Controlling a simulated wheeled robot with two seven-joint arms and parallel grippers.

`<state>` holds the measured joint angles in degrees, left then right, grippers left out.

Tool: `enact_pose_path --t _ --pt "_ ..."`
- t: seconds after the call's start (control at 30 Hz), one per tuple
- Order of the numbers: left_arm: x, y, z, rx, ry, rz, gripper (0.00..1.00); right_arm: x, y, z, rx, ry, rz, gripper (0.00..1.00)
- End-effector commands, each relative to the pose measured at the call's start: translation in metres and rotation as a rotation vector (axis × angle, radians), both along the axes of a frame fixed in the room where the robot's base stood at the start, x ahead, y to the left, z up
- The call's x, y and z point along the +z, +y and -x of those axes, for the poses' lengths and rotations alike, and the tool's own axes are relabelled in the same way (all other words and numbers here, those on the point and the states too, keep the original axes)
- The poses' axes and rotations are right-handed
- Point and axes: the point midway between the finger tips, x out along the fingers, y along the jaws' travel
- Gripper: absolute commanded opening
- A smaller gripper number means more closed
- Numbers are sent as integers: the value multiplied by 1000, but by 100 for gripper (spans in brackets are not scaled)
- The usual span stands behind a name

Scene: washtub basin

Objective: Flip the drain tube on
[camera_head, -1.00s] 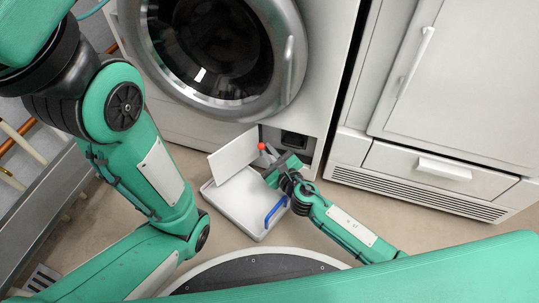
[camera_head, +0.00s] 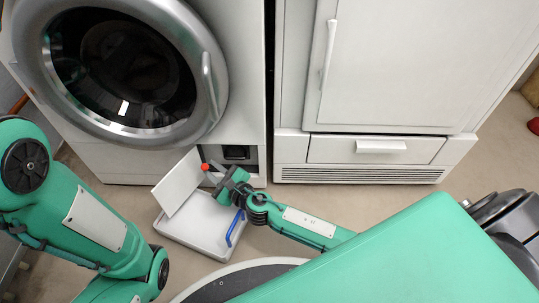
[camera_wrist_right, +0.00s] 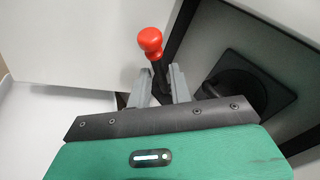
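The drain tube appears to be the dark stalk with a red ball end (camera_head: 205,167) at the washer's lower right corner. In the right wrist view its red ball (camera_wrist_right: 150,40) stands past my fingertips and its dark stem runs down between the two fingers. My right gripper (camera_head: 216,174) is at the stalk; in the wrist view its grey fingers (camera_wrist_right: 159,85) are close together on either side of the stem. I cannot tell whether they press on it. My left arm shows at the left, but its gripper is out of view.
The washing machine (camera_head: 228,85) has a dark square recess (camera_head: 236,153) right of the stalk. A white flap (camera_head: 177,183) stands tilted left of it. A white tray (camera_head: 175,226) with a blue handle (camera_head: 235,228) lies on the floor below. A white cabinet (camera_head: 390,75) stands at right.

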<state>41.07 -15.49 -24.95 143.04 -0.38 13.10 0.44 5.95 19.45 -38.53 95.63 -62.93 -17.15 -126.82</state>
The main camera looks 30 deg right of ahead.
Motion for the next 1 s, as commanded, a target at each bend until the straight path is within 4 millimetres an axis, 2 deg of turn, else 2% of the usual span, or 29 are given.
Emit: enact_pose_path --t 0.6,1.0 --pt "67 0 0 -1 -2 0 31 19 -6 -12 0 217 -110 21" --pt "88 0 0 -2 -2 -1 31 22 -12 -22 -2 379 -192 21"
